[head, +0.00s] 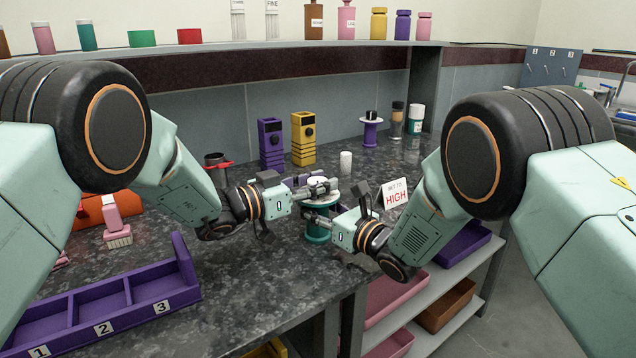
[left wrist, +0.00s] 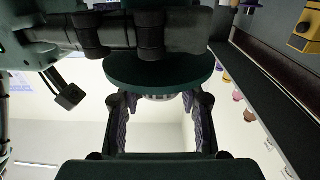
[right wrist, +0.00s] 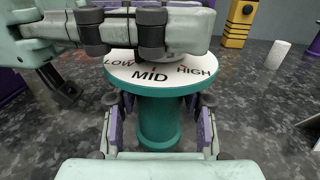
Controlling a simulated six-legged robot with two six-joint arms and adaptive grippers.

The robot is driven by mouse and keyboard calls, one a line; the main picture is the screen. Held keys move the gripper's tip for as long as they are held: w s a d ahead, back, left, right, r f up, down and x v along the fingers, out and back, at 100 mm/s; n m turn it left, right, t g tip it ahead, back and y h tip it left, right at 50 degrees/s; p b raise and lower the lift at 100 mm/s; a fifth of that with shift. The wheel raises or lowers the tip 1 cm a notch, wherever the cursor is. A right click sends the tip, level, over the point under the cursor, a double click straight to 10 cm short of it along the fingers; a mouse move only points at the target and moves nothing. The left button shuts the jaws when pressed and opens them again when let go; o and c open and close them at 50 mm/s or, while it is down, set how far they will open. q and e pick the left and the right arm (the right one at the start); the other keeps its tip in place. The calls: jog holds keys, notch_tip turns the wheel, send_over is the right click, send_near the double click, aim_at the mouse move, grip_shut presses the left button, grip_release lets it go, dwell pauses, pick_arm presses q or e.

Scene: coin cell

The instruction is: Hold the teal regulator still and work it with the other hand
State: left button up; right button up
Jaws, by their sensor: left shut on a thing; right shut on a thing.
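The teal regulator (head: 318,233) stands on the dark counter near its front edge. Its white dial face reads LOW, MID and HIGH in the right wrist view (right wrist: 148,76). My right gripper (head: 318,218) is shut on the teal body, with one finger on each side (right wrist: 160,132). My left gripper (head: 318,188) is shut at the regulator's top, above the dial, and hides the knob and part of the face. The left wrist view appears upside down, with the dark rim (left wrist: 160,70) between the fingers. A card (head: 396,194) reads SET TO HIGH.
A purple tray (head: 130,290) with numbered compartments lies front left. A purple block (head: 270,142) and a yellow block (head: 303,138) stand behind, with a white cylinder (head: 346,162) nearby. A purple spool-shaped stand (head: 371,132) is further right. The counter's front edge is close to the regulator.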

pick_arm(q)
jog(key=shift+n+t+y, duration=1.4)
jog(key=shift+t+y, duration=0.1)
jog(key=shift+t, duration=0.1)
jog(key=shift+a, duration=0.1)
jog(key=o, duration=1.2)
jog(key=shift+v, duration=6)
jog(key=shift+s, duration=0.1)
jog(key=shift+c, duration=0.4)
